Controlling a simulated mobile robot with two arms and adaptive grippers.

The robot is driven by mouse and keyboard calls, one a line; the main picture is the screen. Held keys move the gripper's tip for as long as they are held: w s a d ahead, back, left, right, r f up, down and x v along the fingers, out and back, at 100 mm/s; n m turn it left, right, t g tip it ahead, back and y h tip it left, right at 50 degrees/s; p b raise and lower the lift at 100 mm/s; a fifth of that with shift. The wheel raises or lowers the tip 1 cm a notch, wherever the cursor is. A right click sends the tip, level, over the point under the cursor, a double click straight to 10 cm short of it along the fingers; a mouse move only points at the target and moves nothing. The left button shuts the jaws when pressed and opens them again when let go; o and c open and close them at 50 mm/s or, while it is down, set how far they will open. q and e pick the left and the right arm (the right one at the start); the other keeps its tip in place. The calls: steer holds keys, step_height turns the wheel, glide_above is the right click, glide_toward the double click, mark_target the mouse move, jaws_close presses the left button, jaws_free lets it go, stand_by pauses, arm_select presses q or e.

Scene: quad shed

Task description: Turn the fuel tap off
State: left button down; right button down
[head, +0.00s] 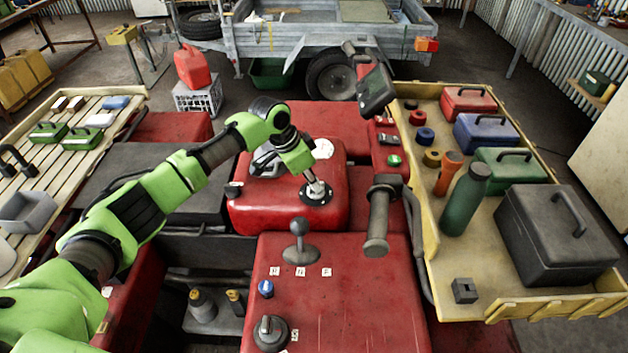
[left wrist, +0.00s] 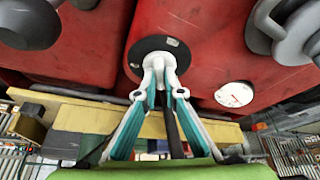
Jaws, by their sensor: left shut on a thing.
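The fuel tap's round black plate (head: 316,194) is on the red tank (head: 285,210), in the middle of the head view. It also shows in the left wrist view (left wrist: 143,50), with small pale marks near its edge. My left gripper (head: 318,188) is over this plate, with its fingertips together at its centre. In the left wrist view the fingertips (left wrist: 159,68) are closed on the tap's small handle, which they mostly hide. I cannot tell which mark the handle points at. My right gripper is not in view.
A white round gauge (head: 323,148) is on the tank close behind the gripper. A gear lever (head: 300,245), a blue knob (head: 266,288) and a black knob (head: 270,332) stand in front. A handlebar grip (head: 379,220) is to the right, beside a loaded yellow tray (head: 430,240).

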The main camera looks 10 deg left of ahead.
arm_select(q)
steer(key=m+g+b, duration=0.1)
steer(key=m, duration=0.2)
steer(key=shift+w+f+h+b, duration=0.1)
steer(key=shift+f+h+b, duration=0.05)
steer(key=shift+h+b, duration=0.2)
steer(key=shift+m+g+b, duration=0.3)
steer(key=shift+m+b, duration=0.25)
steer(key=shift+m, duration=0.75)
steer(key=c, duration=2.1)
jaws_free()
steer(key=shift+c, duration=0.2)
steer(key=w+v, duration=0.1)
steer(key=v, duration=1.1)
steer(key=shift+s, duration=0.3)
